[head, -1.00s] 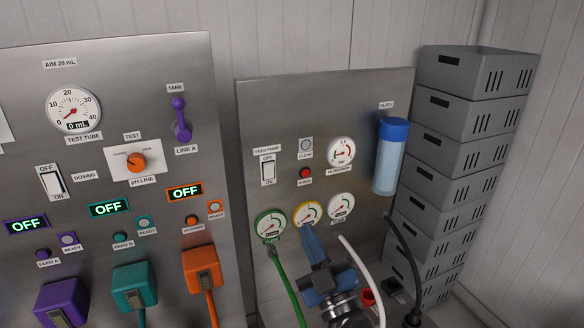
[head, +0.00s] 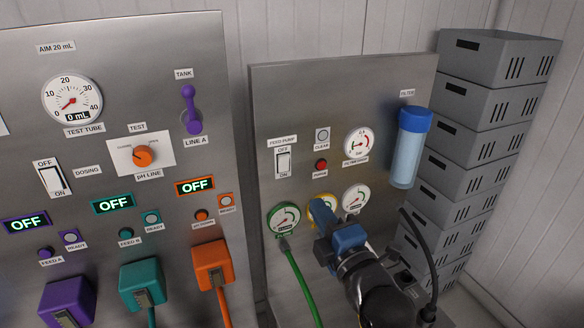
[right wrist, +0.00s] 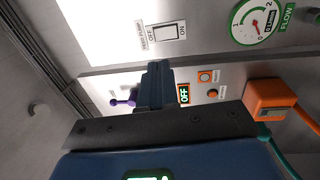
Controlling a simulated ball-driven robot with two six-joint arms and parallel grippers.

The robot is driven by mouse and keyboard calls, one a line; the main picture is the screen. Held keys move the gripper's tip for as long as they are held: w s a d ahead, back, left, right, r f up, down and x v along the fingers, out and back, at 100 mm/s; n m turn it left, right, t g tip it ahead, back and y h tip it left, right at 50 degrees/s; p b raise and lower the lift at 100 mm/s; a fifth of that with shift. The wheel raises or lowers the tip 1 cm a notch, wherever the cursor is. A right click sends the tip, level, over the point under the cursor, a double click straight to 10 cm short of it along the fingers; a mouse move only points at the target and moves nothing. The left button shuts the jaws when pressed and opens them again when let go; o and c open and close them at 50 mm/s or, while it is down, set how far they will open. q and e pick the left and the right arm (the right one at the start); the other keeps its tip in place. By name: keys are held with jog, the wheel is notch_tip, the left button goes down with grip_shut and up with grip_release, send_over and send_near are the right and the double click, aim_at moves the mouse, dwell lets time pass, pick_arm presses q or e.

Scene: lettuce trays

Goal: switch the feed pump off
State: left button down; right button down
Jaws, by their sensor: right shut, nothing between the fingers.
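The feed pump switch (head: 283,162) is a white rocker on the right steel panel, with OFF above it and ON below. It also shows in the right wrist view (right wrist: 167,34), turned sideways, beyond my fingers. I cannot tell surely which side is pressed in. My right gripper (head: 338,240) is below and to the right of the switch, in front of the lower gauges, apart from the switch. Its fingers (right wrist: 157,75) are shut and empty, pointing toward the panel. My left gripper is not in view.
The red button (head: 321,165) and the clear button (head: 322,135) sit right of the switch. A green-rimmed flow gauge (head: 284,218) with a green hose (head: 300,280) is below it. A blue filter (head: 408,150) and stacked grey crates (head: 490,90) stand at the right.

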jog(key=shift+w+a, duration=0.1)
jog(key=p, duration=0.5)
send_near(286, 160)
jog(key=x, duration=0.5)
jog(key=shift+r, duration=0.15)
jog(key=shift+x, duration=0.9)
